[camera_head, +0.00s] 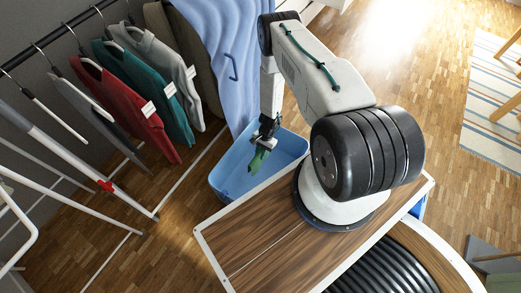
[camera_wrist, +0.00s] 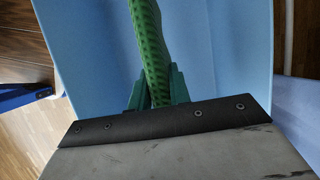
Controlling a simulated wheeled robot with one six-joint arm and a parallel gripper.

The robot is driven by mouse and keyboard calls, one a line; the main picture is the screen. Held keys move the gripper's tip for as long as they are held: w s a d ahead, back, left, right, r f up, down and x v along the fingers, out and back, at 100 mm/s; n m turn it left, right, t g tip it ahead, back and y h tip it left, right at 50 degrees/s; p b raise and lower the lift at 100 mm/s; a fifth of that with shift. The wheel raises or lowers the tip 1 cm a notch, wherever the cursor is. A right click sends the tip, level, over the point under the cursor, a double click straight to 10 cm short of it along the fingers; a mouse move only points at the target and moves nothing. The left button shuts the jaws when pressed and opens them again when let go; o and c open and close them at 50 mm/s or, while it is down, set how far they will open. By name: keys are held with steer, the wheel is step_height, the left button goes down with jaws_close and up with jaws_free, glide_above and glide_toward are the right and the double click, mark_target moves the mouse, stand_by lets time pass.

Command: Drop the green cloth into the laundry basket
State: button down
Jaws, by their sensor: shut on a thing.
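The green cloth (camera_head: 258,159) hangs down from my gripper (camera_head: 267,137) in the head view. In the wrist view the green cloth (camera_wrist: 148,40) is pinched between the green fingertips of my gripper (camera_wrist: 157,88). The blue laundry basket (camera_head: 290,143) stands on the floor below, and its inside looks empty around the cloth. My gripper points down over the basket's opening. The basket's pale blue inside (camera_wrist: 225,50) fills most of the wrist view. I cannot tell whether the cloth's lower end touches the basket.
A rack with red (camera_head: 110,105), teal (camera_head: 155,95) and grey clothes on hangers stands at the left. A light blue cloth (camera_head: 222,50) hangs behind the basket. A white-framed airer (camera_head: 75,150) is at the far left. The wood floor at the right is mostly clear.

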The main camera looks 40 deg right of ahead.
steer(key=shift+f, duration=0.75)
steer(key=c, duration=1.2)
jaws_free()
steer(key=shift+c, duration=0.2)
steer(key=v, duration=0.8)
steer(key=shift+a, duration=0.1)
